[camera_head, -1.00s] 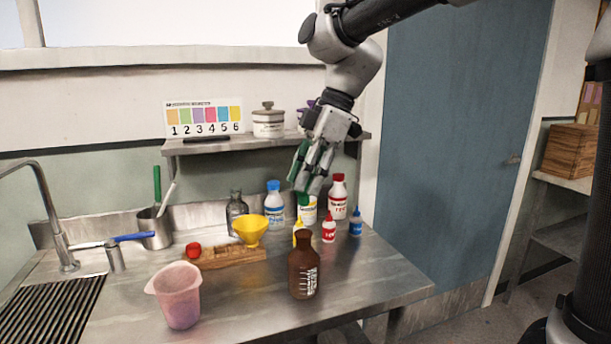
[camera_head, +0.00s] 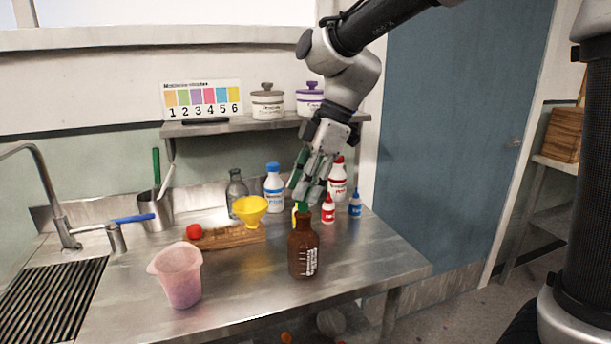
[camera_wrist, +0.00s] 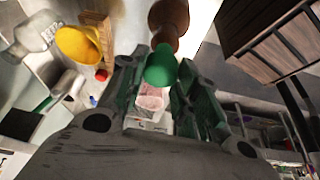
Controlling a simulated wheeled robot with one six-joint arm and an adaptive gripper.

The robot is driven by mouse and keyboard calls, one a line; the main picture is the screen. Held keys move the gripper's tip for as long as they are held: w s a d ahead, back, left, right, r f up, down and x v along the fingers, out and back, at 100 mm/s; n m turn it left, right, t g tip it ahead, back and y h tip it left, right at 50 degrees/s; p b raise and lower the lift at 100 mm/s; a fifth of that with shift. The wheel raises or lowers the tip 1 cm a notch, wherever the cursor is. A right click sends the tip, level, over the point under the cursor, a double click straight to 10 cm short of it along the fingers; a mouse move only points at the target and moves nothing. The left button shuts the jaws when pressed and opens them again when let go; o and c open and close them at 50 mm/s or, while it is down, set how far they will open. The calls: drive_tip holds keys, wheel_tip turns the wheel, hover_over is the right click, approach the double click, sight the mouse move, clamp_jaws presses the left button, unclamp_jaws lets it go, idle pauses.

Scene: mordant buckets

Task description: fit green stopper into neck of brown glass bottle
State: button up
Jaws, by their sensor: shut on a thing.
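The brown glass bottle (camera_head: 303,255) stands upright near the front edge of the steel counter, with white markings on its side. My gripper (camera_head: 308,192) points down above its neck, shut on the green stopper (camera_head: 302,207). The stopper is right at the mouth of the bottle; I cannot tell whether it only touches the rim or sits in the neck. In the wrist view the stopper (camera_wrist: 160,66) shows between the fingertips, with the brown bottle (camera_wrist: 168,22) directly beyond it, roughly in line.
A yellow funnel (camera_head: 250,210) stands on a wooden rack (camera_head: 232,238) left of the bottle. A pink jug (camera_head: 178,275) is at front left. Small red (camera_head: 328,210) and blue (camera_head: 355,205) bottles stand behind right. The counter right of the brown bottle is clear.

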drive_tip(key=shift+f, duration=1.4)
drive_tip(key=o, duration=0.9)
drive_tip(key=v, duration=1.2)
drive_tip(key=shift+a, duration=0.1)
